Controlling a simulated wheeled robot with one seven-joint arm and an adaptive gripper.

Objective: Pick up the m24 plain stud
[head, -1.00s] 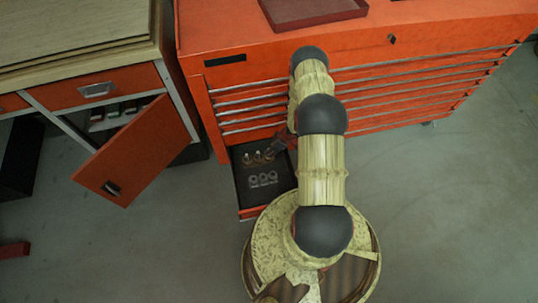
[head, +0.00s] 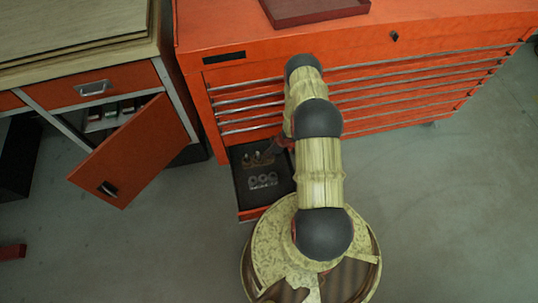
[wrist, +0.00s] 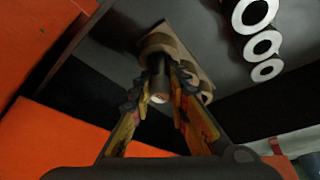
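The drawer (head: 248,205) of the red tool chest is pulled out. In it, small studs (head: 258,157) stand at the back, partly hidden by my gripper (head: 276,147). In the wrist view, a dark stud (wrist: 160,80) with a pale end stands in a brown holder (wrist: 192,70). My gripper (wrist: 160,88) has one finger on each side of this stud, very close to it. The fingers look open around it; I cannot make out firm contact. The stud's lower part is hidden in the holder.
Grey rings (head: 263,181) lie in front of the studs; they also show in the wrist view (wrist: 262,42). The red chest (head: 420,40) stands behind the drawer. A cabinet door (head: 125,150) hangs open at the left. The floor at the right is clear.

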